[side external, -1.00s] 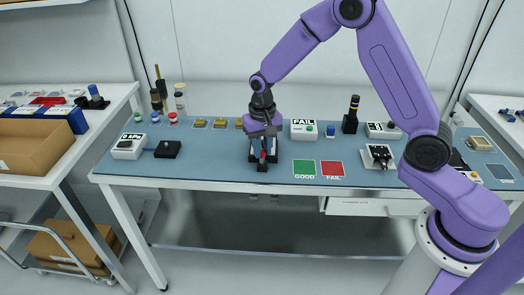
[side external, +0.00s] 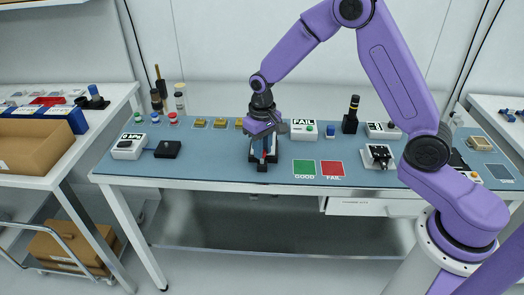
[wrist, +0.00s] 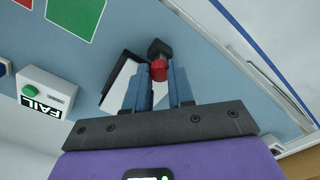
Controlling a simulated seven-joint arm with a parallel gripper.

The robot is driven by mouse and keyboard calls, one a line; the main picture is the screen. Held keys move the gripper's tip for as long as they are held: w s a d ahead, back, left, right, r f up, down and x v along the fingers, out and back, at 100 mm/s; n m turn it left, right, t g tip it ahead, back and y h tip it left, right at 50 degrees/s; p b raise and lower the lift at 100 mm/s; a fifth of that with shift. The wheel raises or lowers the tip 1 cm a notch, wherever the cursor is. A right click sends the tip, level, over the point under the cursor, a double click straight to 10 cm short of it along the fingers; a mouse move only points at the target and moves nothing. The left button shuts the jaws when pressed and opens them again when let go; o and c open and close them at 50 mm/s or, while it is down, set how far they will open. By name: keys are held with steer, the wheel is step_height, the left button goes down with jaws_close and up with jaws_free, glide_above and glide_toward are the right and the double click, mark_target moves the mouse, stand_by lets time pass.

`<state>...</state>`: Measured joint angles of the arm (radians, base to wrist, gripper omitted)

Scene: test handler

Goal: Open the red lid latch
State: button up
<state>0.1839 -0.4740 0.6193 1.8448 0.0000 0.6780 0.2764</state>
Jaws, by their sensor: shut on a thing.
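The red lid latch (wrist: 158,70) shows in the wrist view as a small red knob between my fingertips. My gripper (wrist: 160,82) is shut on it, with one blue-grey finger on each side. The latch belongs to a dark and white fixture (wrist: 113,88), which is partly hidden behind the fingers. In the side view my gripper (side external: 264,155) points down over the fixture (side external: 253,158) near the middle of the blue bench. The latch is hard to make out there, behind the fingers.
Green (side external: 304,169) and red (side external: 332,170) squares lie flat right of the fixture. A white FAIL box (side external: 303,130) stands behind, beside a dark bottle (side external: 350,117). A 0 kPa gauge (side external: 127,147) and a black block (side external: 168,149) are at left. Bench between block and fixture is clear.

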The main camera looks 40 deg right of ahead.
steer(key=shift+n, duration=0.5)
steer(key=o, duration=0.5)
steer(key=shift+r, duration=0.15)
steer(key=shift+r, duration=2.35)
